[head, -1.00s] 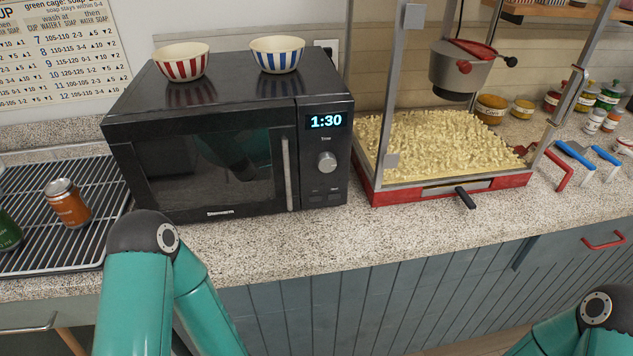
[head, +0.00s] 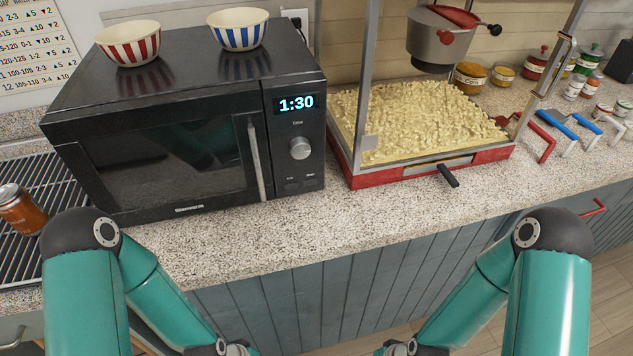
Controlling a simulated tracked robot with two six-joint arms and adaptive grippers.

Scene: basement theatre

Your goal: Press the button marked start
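A black microwave (head: 150,105) stands on the speckled counter, its door shut and its display (head: 297,104) reading 1:30. A round silver knob (head: 300,148) marked Time sits below the display. Under the knob are two small dark buttons side by side, a left one (head: 290,187) and a right one (head: 311,183). Their labels are too small to read surely, so I cannot tell which is start. Both my arms reach down to the bottom edge, in front of the counter. Neither gripper's fingers show; they are below the picture.
A red-striped bowl (head: 129,43) and a blue-striped bowl (head: 239,28) stand on the microwave. A popcorn machine (head: 400,174) is to its right, with a dark handle (head: 448,175) jutting forward. A wire rack (head: 50,185) with a can (head: 20,210) is at left. The counter before the buttons is clear.

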